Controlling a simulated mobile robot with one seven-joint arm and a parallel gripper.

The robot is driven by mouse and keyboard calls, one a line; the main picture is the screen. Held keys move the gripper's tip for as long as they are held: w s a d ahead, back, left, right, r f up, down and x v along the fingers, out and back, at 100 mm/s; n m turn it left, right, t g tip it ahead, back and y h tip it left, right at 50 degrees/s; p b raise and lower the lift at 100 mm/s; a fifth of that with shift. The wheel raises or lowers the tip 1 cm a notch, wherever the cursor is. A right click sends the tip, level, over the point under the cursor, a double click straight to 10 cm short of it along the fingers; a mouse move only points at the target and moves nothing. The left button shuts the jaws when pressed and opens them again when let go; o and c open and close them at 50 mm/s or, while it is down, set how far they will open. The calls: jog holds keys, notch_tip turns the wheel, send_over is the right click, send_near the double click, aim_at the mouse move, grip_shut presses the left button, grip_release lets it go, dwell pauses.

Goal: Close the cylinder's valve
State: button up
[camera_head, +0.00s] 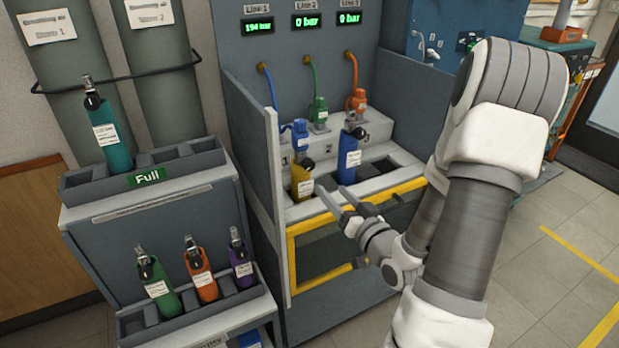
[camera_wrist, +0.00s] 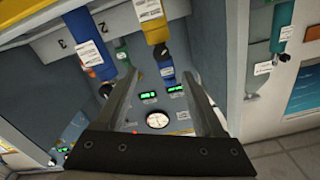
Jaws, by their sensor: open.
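A yellow cylinder (camera_head: 301,186) with a black valve (camera_head: 303,165) stands in the bench's left slot. Its valve also shows in the wrist view (camera_wrist: 160,51), with a blue regulator (camera_wrist: 165,69) close by; whether they are joined is unclear. A blue cylinder (camera_head: 349,158) with a dark valve stands to its right and also shows in the wrist view (camera_wrist: 91,50). The frames do not show which cylinder is meant or how its valve is turned. My gripper (camera_head: 342,199) is open and empty, in front of the two cylinders and apart from their valves.
The bench has a yellow front frame (camera_head: 290,262) and side walls. Line 1 reads 194 bar; the other two read 0 bar. A rack (camera_head: 90,222) with several cylinders stands at left. Floor at right is clear.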

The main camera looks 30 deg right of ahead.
aim_at(310, 168)
jog(key=shift+w+a+f+b, duration=0.15)
jog(key=shift+f+b, duration=0.05)
jog(key=shift+b, duration=0.7)
jog(key=w, duration=0.7)
jog(key=w+b, duration=0.1)
jog(key=w, duration=0.3)
jog(key=shift+w+a+r, duration=0.2)
jog(key=shift+w+a, duration=0.05)
jog(key=shift+w, duration=0.1)
grip_shut()
